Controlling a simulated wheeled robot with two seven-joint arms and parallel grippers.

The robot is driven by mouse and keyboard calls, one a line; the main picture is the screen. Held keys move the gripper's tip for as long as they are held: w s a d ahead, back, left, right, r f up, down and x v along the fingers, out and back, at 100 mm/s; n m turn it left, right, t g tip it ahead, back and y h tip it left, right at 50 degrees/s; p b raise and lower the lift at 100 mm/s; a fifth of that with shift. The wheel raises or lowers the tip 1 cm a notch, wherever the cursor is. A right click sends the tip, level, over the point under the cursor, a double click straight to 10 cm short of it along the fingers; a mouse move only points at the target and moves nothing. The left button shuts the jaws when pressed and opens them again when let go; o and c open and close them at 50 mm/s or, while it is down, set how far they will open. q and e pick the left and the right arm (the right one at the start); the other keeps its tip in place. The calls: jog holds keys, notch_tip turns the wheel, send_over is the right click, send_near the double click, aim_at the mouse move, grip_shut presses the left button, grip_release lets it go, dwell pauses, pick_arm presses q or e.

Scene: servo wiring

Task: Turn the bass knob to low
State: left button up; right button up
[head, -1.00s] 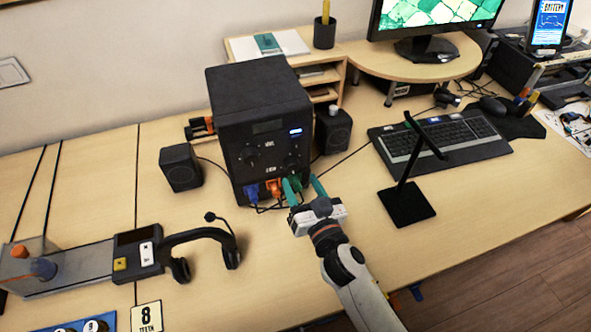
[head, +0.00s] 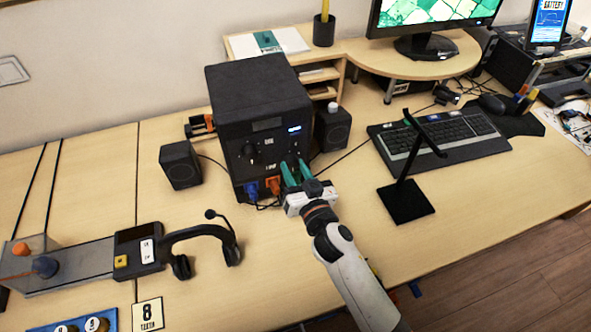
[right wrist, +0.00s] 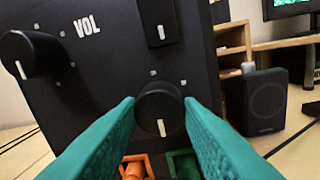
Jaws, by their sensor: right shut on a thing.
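A black amplifier box (head: 258,88) stands on the desk, its front panel carrying several black knobs. In the right wrist view, a small round knob (right wrist: 160,112) low on the panel has its white pointer facing straight down. The green fingers of my right gripper (right wrist: 160,104) are shut on this knob, one on each side. Its label is not readable, so I cannot tell its name. A larger knob (right wrist: 32,54) sits left of the "VOL" lettering, and another knob (right wrist: 156,22) is above. In the head view my right gripper (head: 294,168) reaches the panel's lower right. My left gripper is not in view.
Blue (head: 251,190) and orange (head: 273,184) plugs sit below the panel. Small speakers (head: 180,165) (head: 332,128) flank the box. A black stand (head: 407,200) and keyboard (head: 440,140) are to the right. A headset (head: 205,232) lies front left.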

jog(key=shift+n, duration=0.3)
jog(key=n+p, duration=0.1)
jog(key=n, duration=0.3)
jog(key=n+p, duration=0.1)
jog(key=n, duration=0.5)
jog(key=shift+r+n+h, duration=0.1)
jog(key=shift+n+h, duration=0.2)
jog(key=shift+h, duration=0.1)
jog(key=n, duration=0.5)
jog(key=shift+n+h, duration=0.3)
jog(key=shift+n, duration=0.1)
jog(key=n, duration=0.5)
jog(key=shift+a+h, duration=0.1)
jog(key=shift+h, duration=0.2)
jog(key=shift+n, duration=0.4)
jog(key=o, duration=1)
